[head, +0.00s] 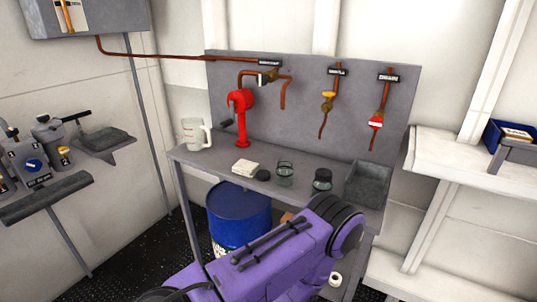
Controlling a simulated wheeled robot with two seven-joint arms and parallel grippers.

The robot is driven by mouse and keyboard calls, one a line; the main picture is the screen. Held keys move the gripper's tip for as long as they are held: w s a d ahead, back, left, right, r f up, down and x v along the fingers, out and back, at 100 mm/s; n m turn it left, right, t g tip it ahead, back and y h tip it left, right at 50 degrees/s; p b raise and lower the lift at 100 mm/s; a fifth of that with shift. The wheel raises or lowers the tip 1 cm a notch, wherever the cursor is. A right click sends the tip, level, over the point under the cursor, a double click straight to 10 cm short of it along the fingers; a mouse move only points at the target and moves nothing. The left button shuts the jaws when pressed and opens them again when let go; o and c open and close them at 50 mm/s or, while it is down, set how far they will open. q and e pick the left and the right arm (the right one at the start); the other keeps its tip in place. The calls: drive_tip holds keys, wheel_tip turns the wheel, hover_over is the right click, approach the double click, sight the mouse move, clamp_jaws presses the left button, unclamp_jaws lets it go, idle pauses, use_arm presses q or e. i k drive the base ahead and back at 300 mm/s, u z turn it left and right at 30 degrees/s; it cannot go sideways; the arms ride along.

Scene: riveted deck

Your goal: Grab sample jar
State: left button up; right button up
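Two small glass jars stand upright on the grey bench (220,166). One is an open jar (285,175) with no lid on it. The other is a jar with a dark lid (322,181), a little to its right. A loose dark round lid (263,176) lies just left of the open jar. I cannot tell which of the two is the sample jar. Neither of my grippers is in view. A purple link of my own arm crosses the lower middle of the view, in front of and below the bench.
A clear jug (195,134) and pale cloths (245,166) stand left of the jars. A grey bin (367,184) is at the right end. A red pump (240,104) and pipes are behind. A blue drum (239,213) stands below. A white shelf (450,165) is right.

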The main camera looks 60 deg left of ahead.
sight(284, 170)
drive_tip(key=u, duration=0.75)
drive_tip(key=i, duration=0.75)
drive_tip(key=u, duration=0.75)
